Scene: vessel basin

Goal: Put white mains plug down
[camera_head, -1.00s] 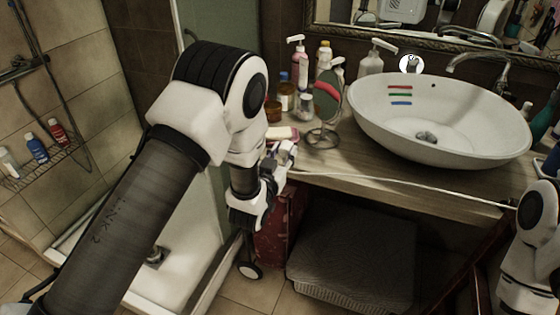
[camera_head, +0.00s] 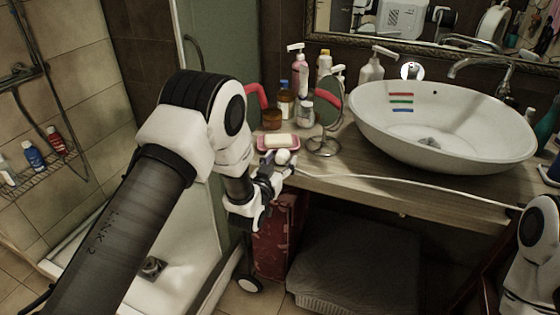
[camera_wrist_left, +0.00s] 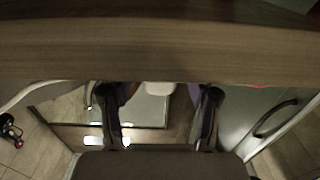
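The white mains plug (camera_head: 283,156) is at the front edge of the wooden counter (camera_head: 400,190), by the tips of my left gripper (camera_head: 277,165). Its white cable (camera_head: 420,184) runs right along the counter front. In the left wrist view, the plug (camera_wrist_left: 160,88) shows as a pale shape at the counter edge (camera_wrist_left: 160,50). The two fingers of my left gripper (camera_wrist_left: 158,108) stand apart, with a gap on each side of the plug. I cannot tell how fully the plug rests on the counter. My right gripper is out of view.
A round mirror (camera_head: 328,102) on a stand, bottles (camera_head: 300,75) and a white basin (camera_head: 450,150) stand on the counter. A dark stool (camera_head: 350,265) is below.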

